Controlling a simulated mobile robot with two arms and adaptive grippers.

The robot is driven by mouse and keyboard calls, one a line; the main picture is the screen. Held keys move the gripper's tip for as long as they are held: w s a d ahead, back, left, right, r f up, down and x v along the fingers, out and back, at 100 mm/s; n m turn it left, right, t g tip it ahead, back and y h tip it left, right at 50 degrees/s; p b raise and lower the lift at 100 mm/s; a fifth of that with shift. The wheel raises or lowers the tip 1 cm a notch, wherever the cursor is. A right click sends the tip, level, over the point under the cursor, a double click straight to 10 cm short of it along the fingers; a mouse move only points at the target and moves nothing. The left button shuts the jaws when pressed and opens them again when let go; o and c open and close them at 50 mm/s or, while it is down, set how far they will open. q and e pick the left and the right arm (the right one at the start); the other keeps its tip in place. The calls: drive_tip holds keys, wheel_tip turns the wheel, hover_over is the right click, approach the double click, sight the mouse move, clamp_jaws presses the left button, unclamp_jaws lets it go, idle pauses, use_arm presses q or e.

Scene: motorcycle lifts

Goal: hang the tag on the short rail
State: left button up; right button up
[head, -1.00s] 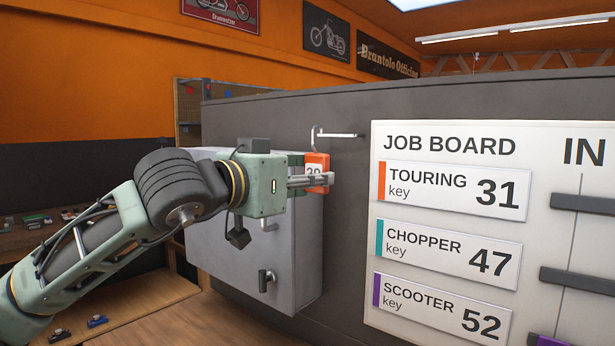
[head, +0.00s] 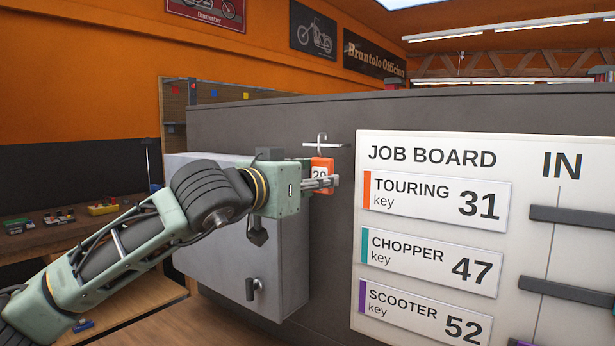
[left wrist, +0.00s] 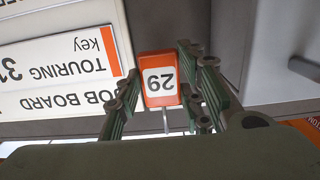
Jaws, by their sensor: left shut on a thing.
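The orange tag (head: 319,173) has a white label and a wire hook at its top. In the left wrist view the tag (left wrist: 159,78) appears upside down and its label reads 29. My left gripper (head: 328,182) is shut on the tag and holds it upright in front of the dark panel. The short rail (head: 336,145) is a pale peg sticking out of the panel left of the job board. The hook overlaps the rail in the head view; I cannot tell whether it is around it. My right gripper is not in view.
The white job board (head: 480,145) with key labels is on the panel to the right. A grey cabinet (head: 215,265) with a handle is close below and behind my left arm. A workbench (head: 60,235) with small items stands at the far left.

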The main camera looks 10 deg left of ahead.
use_arm(q)
drive_tip(key=shift+p+x, duration=0.6)
drive_tip(key=shift+x, duration=0.75)
drive_tip(key=shift+s+f+b, duration=0.1)
drive_tip(key=shift+f+b, duration=0.4)
drive_tip(key=shift+b, duration=0.2)
drive_tip(key=o, duration=1.1)
drive_tip(key=shift+s, duration=0.1)
drive_tip(key=v, duration=1.2)
